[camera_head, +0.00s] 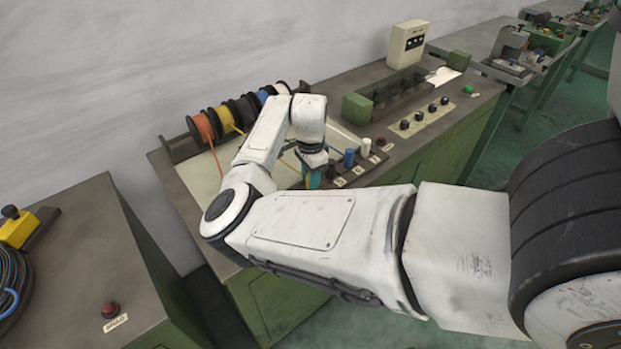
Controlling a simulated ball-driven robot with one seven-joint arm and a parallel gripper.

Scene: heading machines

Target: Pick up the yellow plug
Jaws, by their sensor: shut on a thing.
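My gripper (314,178) points down over the front of the green machine's worktop (345,135), left of a row of small plugs. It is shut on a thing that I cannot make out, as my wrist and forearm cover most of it. No yellow plug shows clearly; a thin yellow-orange cable (287,164) runs on the worktop just left of the gripper. In the row, a blue plug (348,158) and a white plug (365,147) stand upright to the right of the gripper, with dark plugs beside them.
Cable spools (225,118) line the worktop's back left. A green block (357,108), black knobs (418,115) and a cream control box (407,44) are to the right. A separate bench (85,250) at left carries a yellow box (16,228) and red button (110,310).

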